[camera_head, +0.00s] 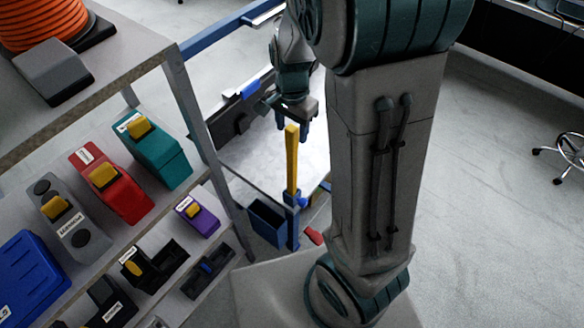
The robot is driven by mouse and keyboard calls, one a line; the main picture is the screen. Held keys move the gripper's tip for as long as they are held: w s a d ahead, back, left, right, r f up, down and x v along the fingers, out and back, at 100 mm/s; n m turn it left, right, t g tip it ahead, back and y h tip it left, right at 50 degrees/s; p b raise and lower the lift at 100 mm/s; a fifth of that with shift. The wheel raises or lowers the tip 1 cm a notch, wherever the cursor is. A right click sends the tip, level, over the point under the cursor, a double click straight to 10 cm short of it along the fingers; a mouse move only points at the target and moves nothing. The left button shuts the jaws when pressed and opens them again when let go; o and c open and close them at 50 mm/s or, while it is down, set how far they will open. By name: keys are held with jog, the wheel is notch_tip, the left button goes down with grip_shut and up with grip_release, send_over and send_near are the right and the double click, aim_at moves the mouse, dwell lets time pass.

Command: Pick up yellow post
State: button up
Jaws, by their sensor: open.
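The yellow post (291,162) stands upright, a tall thin bar, with its lower end at a blue holder (293,218). My gripper (292,122) points down at the top of the post, with its jaws open. In the picture its blue fingers lie on either side of the post's upper end. I cannot tell from this one view whether they touch it or are level with it in depth.
A shelf rack on the left holds several coloured cases, including a teal one (155,150), a red one (110,186) and a purple one (197,215). A dark blue bin (268,222) is left of the holder. A small red object (314,236) is right of it. Open floor (490,200) lies to the right.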

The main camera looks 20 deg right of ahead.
jog(key=shift+w+f, duration=0.15)
jog(key=shift+f, duration=1.5)
jog(key=c, duration=1)
jog(key=shift+r, duration=0.1)
